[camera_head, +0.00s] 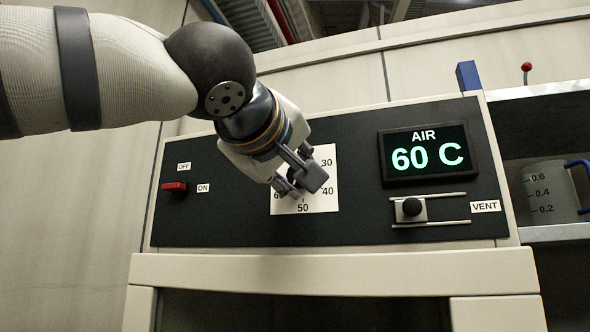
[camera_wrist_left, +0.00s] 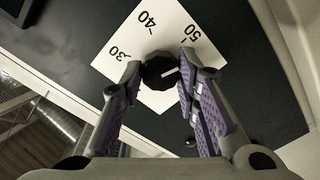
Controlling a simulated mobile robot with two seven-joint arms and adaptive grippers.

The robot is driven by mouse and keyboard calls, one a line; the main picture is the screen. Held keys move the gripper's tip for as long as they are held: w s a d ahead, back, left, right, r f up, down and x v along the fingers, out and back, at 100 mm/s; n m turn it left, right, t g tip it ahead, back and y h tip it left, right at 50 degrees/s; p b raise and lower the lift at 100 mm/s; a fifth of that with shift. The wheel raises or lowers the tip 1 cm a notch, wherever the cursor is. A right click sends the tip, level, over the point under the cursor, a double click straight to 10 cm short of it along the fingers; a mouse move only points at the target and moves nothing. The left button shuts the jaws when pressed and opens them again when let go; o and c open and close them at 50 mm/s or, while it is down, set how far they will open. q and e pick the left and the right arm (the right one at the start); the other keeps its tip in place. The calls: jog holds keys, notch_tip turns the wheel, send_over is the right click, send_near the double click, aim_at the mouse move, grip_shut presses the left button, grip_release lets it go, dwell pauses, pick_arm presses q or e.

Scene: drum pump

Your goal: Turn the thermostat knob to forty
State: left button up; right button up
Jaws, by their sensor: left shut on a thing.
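The thermostat knob (camera_wrist_left: 160,70) is black with a white pointer line. In the left wrist view it sits between the two fingers of my left gripper (camera_wrist_left: 158,92), which is shut on it. The pointer aims right and slightly up, past the 50 mark on the side away from 40. The white dial plate (camera_head: 318,198) shows 30, 40 and 50 in the head view. My left gripper (camera_head: 299,182) covers most of the knob there, and the 60 mark is partly hidden. The display (camera_head: 427,154) reads AIR 60 C. My right gripper is in neither view.
A red switch (camera_head: 174,187) with OFF and ON labels is on the panel's left. A vent slider (camera_head: 411,208) sits below the display. A measuring jug (camera_head: 551,192) stands on a shelf at right. The dark panel (camera_head: 360,225) is bare between dial and slider.

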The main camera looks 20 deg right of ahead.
pick_arm(q)
jog(key=n, duration=1.4)
jog(key=shift+n+g, duration=0.3)
jog(key=shift+h, duration=0.3)
jog(key=o, duration=1.2)
jog(key=v, duration=0.7)
jog(key=shift+s+a, duration=0.15)
jog(key=shift+s, duration=0.05)
